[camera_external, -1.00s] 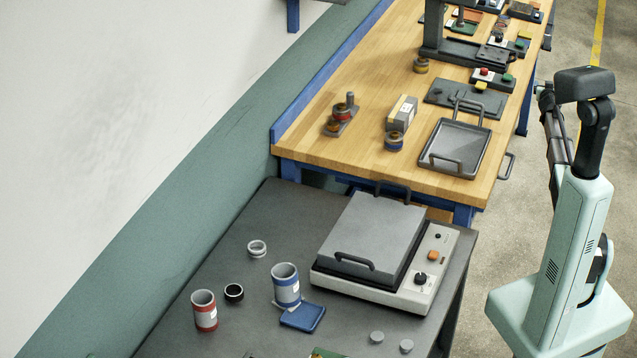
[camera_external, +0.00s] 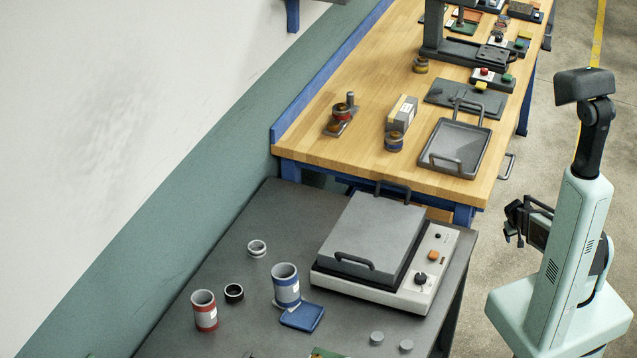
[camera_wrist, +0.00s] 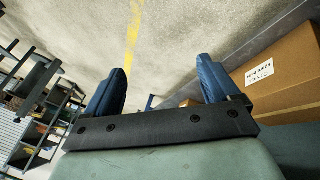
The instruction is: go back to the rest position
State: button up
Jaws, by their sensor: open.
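My gripper (camera_external: 513,219) is beside my body at the right of the external view, past the right edge of the benches and over the floor. In the wrist view my gripper (camera_wrist: 162,85) shows two dark blue fingers spread apart.
A grey bench (camera_external: 225,258) holds a hot plate (camera_external: 370,250), a blue can (camera_external: 286,286) and a red can (camera_external: 204,312). A wooden bench (camera_external: 310,150) behind it holds a tray (camera_external: 455,147). Cardboard boxes (camera_wrist: 285,70) and shelves (camera_wrist: 50,125) flank the fingers in the wrist view.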

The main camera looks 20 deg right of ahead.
jog(key=s+a+f+n+g+y, duration=0.1)
jog(key=s+a+f+g+y, duration=0.2)
jog(key=s+a, duration=0.65)
jog(key=s+a+f+g, duration=0.2)
jog(key=s+a+f, duration=0.3)
jog(key=s+a, duration=0.4)
jog(key=s+a+g+y, duration=0.1)
jog(key=s+a, duration=0.3)
jog(key=s, duration=0.5)
jog(key=s+a+r+n+g+y, duration=0.1)
jog(key=s+a+g, duration=0.2)
jog(key=s, duration=0.6)
jog(key=shift+a+g, duration=0.3)
jog(key=shift+a, duration=0.45)
